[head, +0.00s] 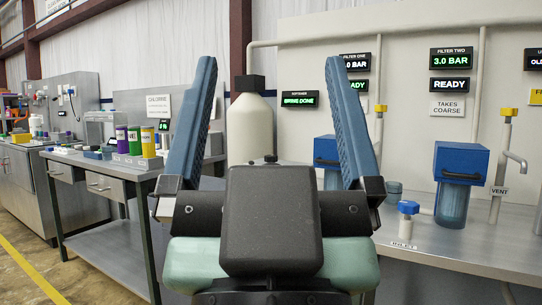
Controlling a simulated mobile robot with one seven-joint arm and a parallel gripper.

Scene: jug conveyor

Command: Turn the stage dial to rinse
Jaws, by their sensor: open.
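My gripper (264,85) is raised in the middle of the head view, with its two blue ridged fingers spread wide apart. It is open and nothing is between the fingers except the background. I cannot make out a stage dial or a rinse mark in this view. My gripper body and fingers hide part of the wall and bench behind them.
A steel bench (470,245) at right carries a blue-topped filter housing (459,165), an inlet valve (408,208) and a vent pipe (500,165). A white softener tank (250,130) stands behind my gripper. Coloured canisters (135,141) stand on a left bench (120,178). Floor shows at lower left.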

